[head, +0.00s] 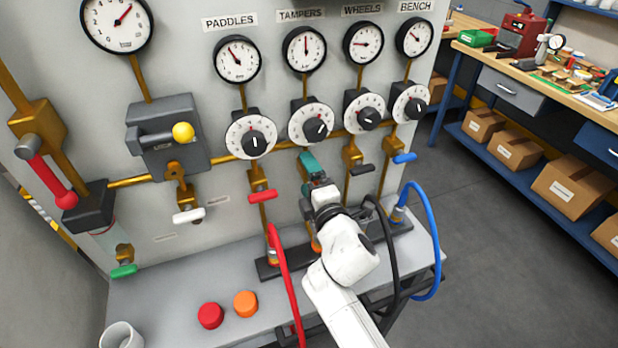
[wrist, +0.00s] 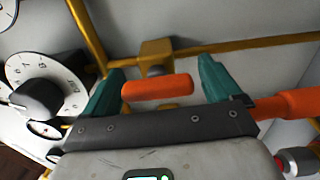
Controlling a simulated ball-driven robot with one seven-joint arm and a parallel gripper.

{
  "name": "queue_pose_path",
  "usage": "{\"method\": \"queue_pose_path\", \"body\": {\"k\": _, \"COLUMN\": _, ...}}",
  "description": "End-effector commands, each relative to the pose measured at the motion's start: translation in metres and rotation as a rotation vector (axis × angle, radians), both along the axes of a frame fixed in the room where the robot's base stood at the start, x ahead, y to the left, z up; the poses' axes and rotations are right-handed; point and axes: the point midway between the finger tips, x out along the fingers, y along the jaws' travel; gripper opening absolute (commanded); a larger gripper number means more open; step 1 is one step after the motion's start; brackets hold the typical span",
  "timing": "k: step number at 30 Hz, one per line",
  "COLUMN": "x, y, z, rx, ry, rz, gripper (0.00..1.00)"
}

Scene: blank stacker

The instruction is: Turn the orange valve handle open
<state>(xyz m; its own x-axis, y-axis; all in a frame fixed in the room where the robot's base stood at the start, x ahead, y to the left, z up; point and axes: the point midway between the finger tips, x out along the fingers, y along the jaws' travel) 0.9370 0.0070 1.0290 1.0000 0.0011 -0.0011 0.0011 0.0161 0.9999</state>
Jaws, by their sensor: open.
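The orange valve handle (wrist: 157,88) is a short rounded bar in the wrist view, on a brass valve body (wrist: 156,48) on the pipe. My gripper (wrist: 162,70) has its two teal fingers spread, one beyond each end of the handle, with the handle lying crosswise between them. The left finger is very close to the handle's left end; I cannot tell whether it touches. A small gap shows at the right end. In the head view, my gripper (head: 310,166) is at the panel under the TAMPERS dial (head: 311,124) and hides the orange handle.
A red handle (head: 262,196) is to the left, a black handle (head: 362,170) and a blue handle (head: 404,158) to the right. A red hose (head: 283,275), black hose (head: 390,250) and blue hose (head: 432,240) surround my arm. Orange hose (wrist: 290,104) passes right of my gripper.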

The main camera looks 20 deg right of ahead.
Motion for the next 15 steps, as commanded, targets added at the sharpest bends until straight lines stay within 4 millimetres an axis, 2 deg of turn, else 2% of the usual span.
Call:
{"method": "queue_pose_path", "body": {"k": 5, "x": -0.002, "y": 0.000, "z": 0.001, "rx": 0.001, "ry": -0.001, "rz": -0.001, "gripper": 0.92}}
{"method": "queue_pose_path", "body": {"k": 8, "x": -0.010, "y": -0.001, "z": 0.000, "rx": 0.002, "ry": 0.000, "rz": -0.001, "gripper": 0.92}}
{"method": "queue_pose_path", "body": {"k": 15, "x": -0.052, "y": 0.000, "z": 0.000, "rx": 0.003, "ry": 0.002, "rz": 0.000, "gripper": 0.92}}
